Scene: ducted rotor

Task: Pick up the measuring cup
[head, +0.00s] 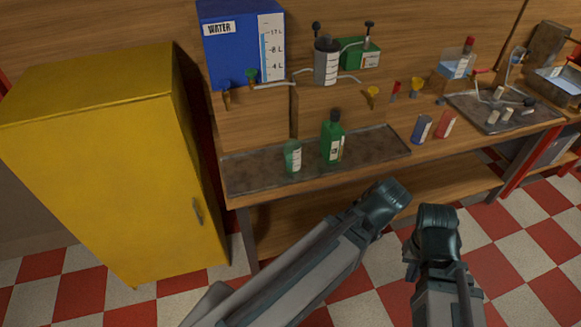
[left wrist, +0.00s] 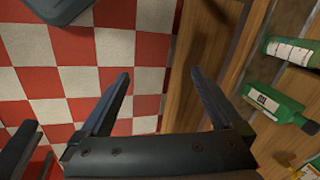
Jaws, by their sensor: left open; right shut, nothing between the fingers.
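The measuring cup (head: 293,158) looks like a small translucent green cup with a white scale. It stands upright on the dark tray at the left of the bench. In the left wrist view the cup (left wrist: 290,50) is at the right edge, outside my fingers. A green bottle (head: 332,138) stands just right of it. My left gripper (head: 385,203) is in front of the bench, right of the cup and apart from it. Its fingers (left wrist: 161,74) are open with only floor and bench edge behind them. My right gripper (head: 437,228) is shut and empty, farther right, in front of the bench.
The dark tray (head: 375,149) has bare room right of the bottle. A blue can (head: 421,129) and a red can (head: 445,125) stand right of it. A blue water tank (head: 235,60) is on the raised shelf behind. A yellow cabinet (head: 110,170) stands at the left.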

